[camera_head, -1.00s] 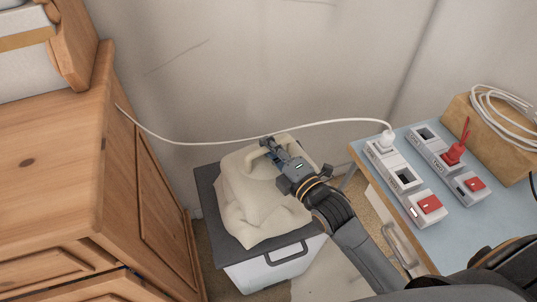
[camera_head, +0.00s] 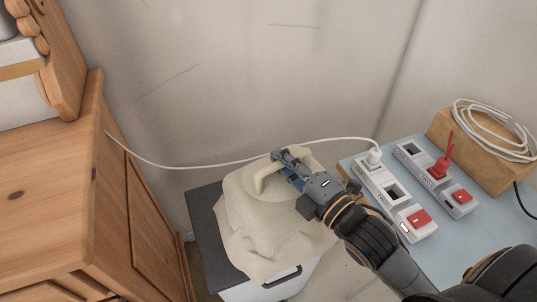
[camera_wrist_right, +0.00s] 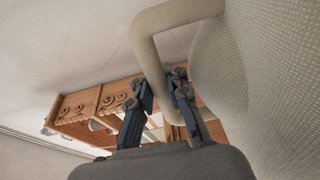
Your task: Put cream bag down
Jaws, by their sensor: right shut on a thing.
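The cream bag (camera_head: 262,222) is over the dark lid of a white box (camera_head: 268,291) in the head view, between the dresser and the blue table. Its lower edge covers much of the lid and reaches past the box's front and right edges. I cannot tell whether its underside touches the lid. My right gripper (camera_head: 283,158) is shut on the bag's loop handle at the top. The right wrist view shows the handle (camera_wrist_right: 148,48) running down to the fingers (camera_wrist_right: 158,98), with the bag's woven side (camera_wrist_right: 265,85) at the right. My left gripper is not in view.
A wooden dresser (camera_head: 45,185) stands at the left. A blue table (camera_head: 420,250) at the right carries power strips (camera_head: 395,200), a red plug (camera_head: 440,168) and a wooden block with coiled white cable (camera_head: 490,130). A white cable (camera_head: 190,167) hangs across behind the bag.

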